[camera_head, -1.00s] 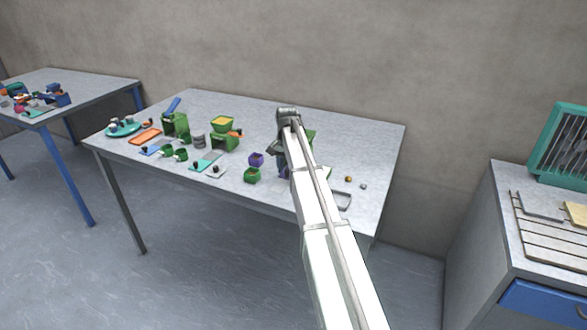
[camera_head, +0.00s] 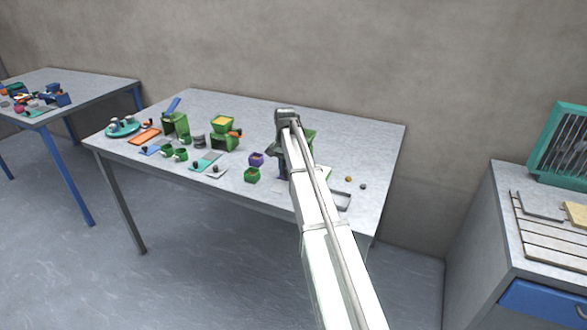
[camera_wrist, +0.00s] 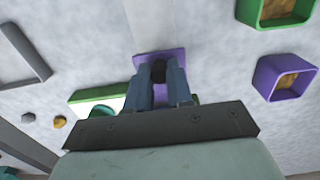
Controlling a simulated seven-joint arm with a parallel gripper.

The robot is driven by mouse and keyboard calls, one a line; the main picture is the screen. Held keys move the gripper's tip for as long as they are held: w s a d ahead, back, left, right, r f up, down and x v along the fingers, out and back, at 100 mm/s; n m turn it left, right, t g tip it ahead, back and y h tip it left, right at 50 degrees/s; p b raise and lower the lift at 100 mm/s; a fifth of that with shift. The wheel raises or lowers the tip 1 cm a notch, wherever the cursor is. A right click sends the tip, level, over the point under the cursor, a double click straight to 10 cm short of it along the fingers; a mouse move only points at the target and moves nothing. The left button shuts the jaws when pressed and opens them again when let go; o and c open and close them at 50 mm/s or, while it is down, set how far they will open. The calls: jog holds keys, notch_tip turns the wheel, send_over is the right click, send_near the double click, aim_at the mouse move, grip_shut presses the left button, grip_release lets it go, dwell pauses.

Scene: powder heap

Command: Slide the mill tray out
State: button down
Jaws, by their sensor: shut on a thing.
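My gripper (camera_wrist: 158,75) points down in the wrist view, its blue-grey fingers shut on a small black knob (camera_wrist: 158,70). The knob stands on a purple plate (camera_wrist: 143,58), which seems to be the front of the mill tray. A green body with a white part (camera_wrist: 92,101), likely the mill, shows partly beside and behind the fingers. How far the tray is out of the mill cannot be told.
A purple cup (camera_wrist: 285,78) and a green cup (camera_wrist: 277,10) stand to the right in the wrist view. A grey open frame (camera_wrist: 22,58) and two small balls lie to the left. A pale strip (camera_wrist: 150,20) lies in front of the purple plate, free of objects.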

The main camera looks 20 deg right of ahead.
jog(key=shift+s+a, duration=3.4)
jog(key=c, duration=1.1)
grip_release()
notch_tip(320, 180, up, 8)
jog(key=shift+f, duration=0.25)
